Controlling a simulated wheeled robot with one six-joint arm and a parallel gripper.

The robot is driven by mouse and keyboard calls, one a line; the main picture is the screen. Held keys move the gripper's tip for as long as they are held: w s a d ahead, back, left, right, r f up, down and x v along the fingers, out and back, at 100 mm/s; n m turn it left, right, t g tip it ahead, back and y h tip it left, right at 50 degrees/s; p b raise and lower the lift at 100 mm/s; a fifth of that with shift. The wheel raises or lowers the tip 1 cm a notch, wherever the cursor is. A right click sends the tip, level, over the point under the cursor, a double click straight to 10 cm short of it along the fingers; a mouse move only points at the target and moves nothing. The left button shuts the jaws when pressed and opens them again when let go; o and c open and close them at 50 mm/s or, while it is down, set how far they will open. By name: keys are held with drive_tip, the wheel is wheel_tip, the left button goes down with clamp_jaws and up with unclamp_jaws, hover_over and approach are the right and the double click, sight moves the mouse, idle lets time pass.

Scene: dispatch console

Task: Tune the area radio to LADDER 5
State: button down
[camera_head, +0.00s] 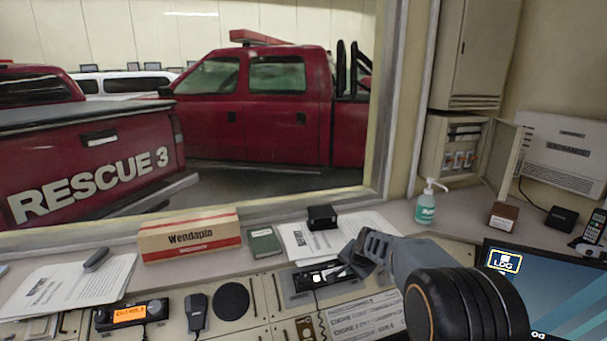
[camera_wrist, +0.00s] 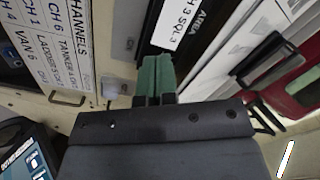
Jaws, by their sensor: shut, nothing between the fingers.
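The area radio (camera_head: 317,284) is a dark unit in the console below the window, partly covered by my arm in the head view. In the wrist view its black face (camera_wrist: 148,22) carries the word AREA and a white strip (camera_wrist: 180,22) that seems to read "CH 3 SOL", cut off by the frame. A small pale knob-like part (camera_wrist: 112,87) shows left of my fingers. My gripper (camera_wrist: 157,72) is shut and empty, its green fingertips close to the radio's face; I cannot tell whether they touch it. A channel card (camera_wrist: 45,40) has partly legible lines.
A second radio (camera_head: 130,313) with an orange display, a handset (camera_head: 196,312) and a round speaker (camera_head: 231,301) are at left. A Wendapto box (camera_head: 190,238), green book (camera_head: 264,242) and small black box (camera_head: 322,217) stand behind. A monitor (camera_head: 545,295) is at right.

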drive_tip(key=shift+w+a+f, duration=0.1)
drive_tip(key=shift+w+f, duration=0.1)
drive_tip(key=shift+f, duration=0.4)
drive_tip(key=shift+s+a+f, duration=0.1)
drive_tip(key=shift+s+f, duration=0.05)
drive_tip(key=shift+f, duration=0.05)
drive_tip(key=shift+s+d+f+b, duration=0.15)
drive_tip(key=shift+d+f+b, duration=0.25)
drive_tip(key=shift+b, duration=0.6)
drive_tip(key=shift+s+d+f+b, duration=0.15)
drive_tip(key=shift+d+b, duration=0.15)
drive_tip(key=shift+b, duration=0.05)
drive_tip(key=shift+s+a, duration=0.1)
drive_tip(key=shift+a, duration=0.05)
drive_tip(key=shift+s+a+f, duration=0.1)
drive_tip(key=shift+s+a, duration=0.05)
drive_tip(key=shift+s, duration=0.05)
drive_tip(key=p+v, duration=0.2)
drive_tip(key=v, duration=0.4)
drive_tip(key=shift+w+r, duration=0.2)
drive_tip(key=shift+w, duration=0.1)
